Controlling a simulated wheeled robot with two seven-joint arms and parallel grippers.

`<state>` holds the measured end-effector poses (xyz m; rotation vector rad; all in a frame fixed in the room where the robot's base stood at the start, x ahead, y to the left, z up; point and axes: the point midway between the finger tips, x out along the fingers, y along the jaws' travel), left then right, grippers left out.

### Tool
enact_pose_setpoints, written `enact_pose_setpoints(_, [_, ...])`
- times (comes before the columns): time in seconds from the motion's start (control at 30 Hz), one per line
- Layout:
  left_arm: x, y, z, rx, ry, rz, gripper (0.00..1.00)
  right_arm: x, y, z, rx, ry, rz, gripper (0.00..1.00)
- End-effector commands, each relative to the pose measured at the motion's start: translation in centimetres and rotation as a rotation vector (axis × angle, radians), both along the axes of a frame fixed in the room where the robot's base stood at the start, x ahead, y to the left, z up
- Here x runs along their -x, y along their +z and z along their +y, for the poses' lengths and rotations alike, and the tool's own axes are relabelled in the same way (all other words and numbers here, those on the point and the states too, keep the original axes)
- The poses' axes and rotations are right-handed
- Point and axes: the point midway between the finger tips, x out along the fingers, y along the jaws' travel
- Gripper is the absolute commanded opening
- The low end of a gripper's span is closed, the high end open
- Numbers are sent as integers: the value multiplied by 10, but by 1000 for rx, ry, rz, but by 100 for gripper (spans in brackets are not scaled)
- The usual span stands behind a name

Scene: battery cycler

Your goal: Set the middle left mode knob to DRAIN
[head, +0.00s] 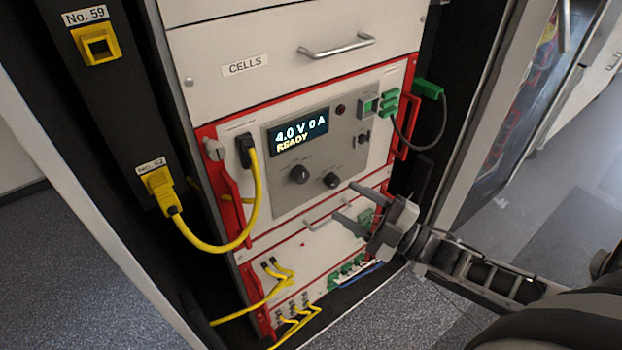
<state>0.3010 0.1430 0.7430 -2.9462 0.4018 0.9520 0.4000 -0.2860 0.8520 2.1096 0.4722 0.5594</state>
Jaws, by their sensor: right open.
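The grey cycler panel (272,140) has a display (299,136) reading "4.0 V 0 A READY". Below it are two black round knobs: a larger left knob (299,174) and a smaller right knob (331,180). Their markings and pointer positions are too small to read, so I cannot tell which setting the left one is at. My right gripper (345,202) is open and empty, its fingers pointing left, just below and right of the right knob in the picture. It appears apart from both knobs. My left gripper is out of view.
A yellow cable (257,205) loops from a black plug left of the panel to a socket marked No. 62. Green connectors (390,102) sit at the right. Red handles (228,185) flank the unit. A CELLS drawer (270,50) is above; a lower drawer handle (326,212) is below.

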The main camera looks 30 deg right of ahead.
Motion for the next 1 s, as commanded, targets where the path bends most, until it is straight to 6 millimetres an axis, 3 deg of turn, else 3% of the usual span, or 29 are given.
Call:
enact_pose_setpoints(0.2, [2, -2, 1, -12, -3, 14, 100, -41, 13, 25, -2, 0, -3, 52])
enact_pose_setpoints(0.4, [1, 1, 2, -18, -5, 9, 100, -67, 18, 42, -2, -1, -1, 52])
enact_pose_setpoints(0.6, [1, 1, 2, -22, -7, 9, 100, -78, 20, 49, -1, 0, 2, 52])
enact_pose_setpoints(0.87, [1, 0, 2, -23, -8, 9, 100, -79, 20, 50, 0, 0, 3, 52])
enact_pose_setpoints(0.9, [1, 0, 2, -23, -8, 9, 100, -78, 20, 50, 0, 0, 3, 49])
enact_pose_setpoints(1.0, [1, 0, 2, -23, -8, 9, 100, -78, 20, 50, -1, -1, 3, 21])
